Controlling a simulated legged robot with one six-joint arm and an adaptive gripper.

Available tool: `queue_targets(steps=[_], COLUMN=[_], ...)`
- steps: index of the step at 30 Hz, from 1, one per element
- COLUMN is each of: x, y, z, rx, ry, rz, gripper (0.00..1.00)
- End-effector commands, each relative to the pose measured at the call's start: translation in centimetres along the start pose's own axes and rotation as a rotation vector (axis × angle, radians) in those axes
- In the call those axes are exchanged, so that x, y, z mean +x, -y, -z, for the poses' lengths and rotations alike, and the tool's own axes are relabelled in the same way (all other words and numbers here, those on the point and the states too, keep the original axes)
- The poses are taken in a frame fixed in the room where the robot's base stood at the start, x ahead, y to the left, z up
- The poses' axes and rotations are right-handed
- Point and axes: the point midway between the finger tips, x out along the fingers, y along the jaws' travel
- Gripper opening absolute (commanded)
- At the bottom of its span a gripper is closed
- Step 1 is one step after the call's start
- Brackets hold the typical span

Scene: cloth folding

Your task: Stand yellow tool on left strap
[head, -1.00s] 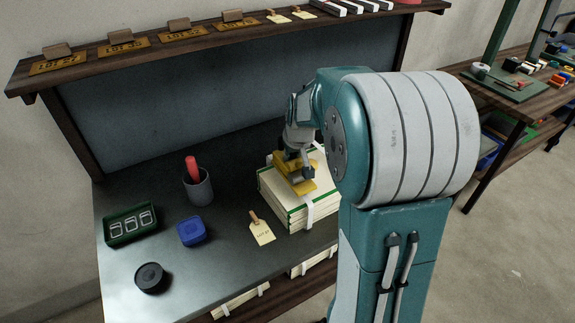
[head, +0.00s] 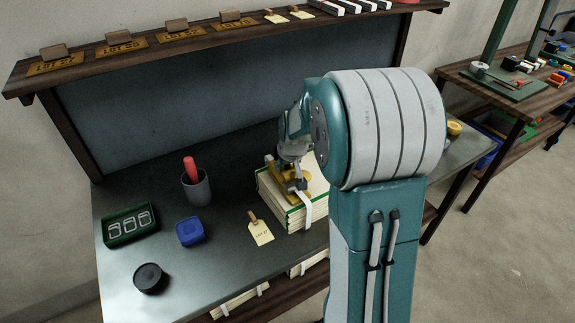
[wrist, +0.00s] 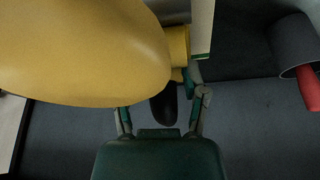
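The yellow tool (head: 279,191) is on or just above the top of a cream stack (head: 270,197) with green edges; I cannot tell whether it touches. My gripper (head: 296,184) points down at the tool and appears shut on it. A white strap (head: 306,207) runs over the stack's front edge, right of the tool. The other strap is mostly hidden by my gripper and the tool.
A paper tag (head: 260,232) lies in front of the stack. A grey cup (head: 197,189) with a red-handled item, a blue box (head: 190,232), a green tray (head: 129,228) and a black round tin (head: 150,278) stand to the left. A shelf (head: 205,40) runs along the back.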

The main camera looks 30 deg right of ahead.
Motion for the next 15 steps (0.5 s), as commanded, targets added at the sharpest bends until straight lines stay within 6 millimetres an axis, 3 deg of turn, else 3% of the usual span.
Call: queue_targets(steps=[8, 15], x=[-0.2, -3.8], y=[0.0, -0.1], z=[0.1, 0.2], rx=[-0.001, 0.000], ry=[-0.001, -0.006], rz=[0.000, -0.001], gripper=[0.57, 0.57])
